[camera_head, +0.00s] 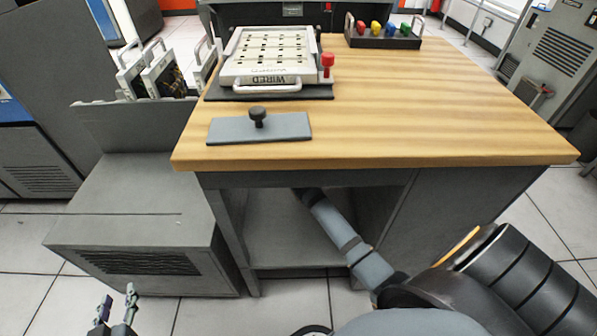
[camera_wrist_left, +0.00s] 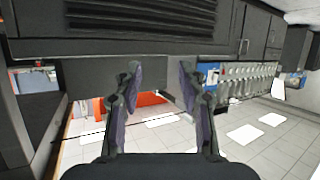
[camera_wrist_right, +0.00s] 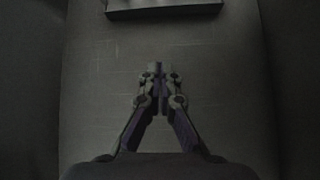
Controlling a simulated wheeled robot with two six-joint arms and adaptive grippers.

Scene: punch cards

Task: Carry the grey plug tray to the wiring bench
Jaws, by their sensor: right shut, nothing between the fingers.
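A dark grey tray (camera_head: 383,42) with end handles holds several coloured plugs. It stands at the back of the wood-topped bench (camera_head: 430,120). My left gripper (camera_head: 117,308) is open and empty, low at the front left, well away from the tray; its parted fingers show in the left wrist view (camera_wrist_left: 158,75). My right arm reaches into the open space under the benchtop, which hides its gripper in the head view. In the dark right wrist view, the right gripper (camera_wrist_right: 158,68) is shut and empty.
A white board marked WIRED (camera_head: 270,55) lies on a black base at the bench's back left. A grey plate with a black knob (camera_head: 260,127) lies in front. A grey cabinet (camera_head: 140,215) stands left. The benchtop's right half is clear. A dark block (camera_wrist_right: 163,8) tops the right wrist view.

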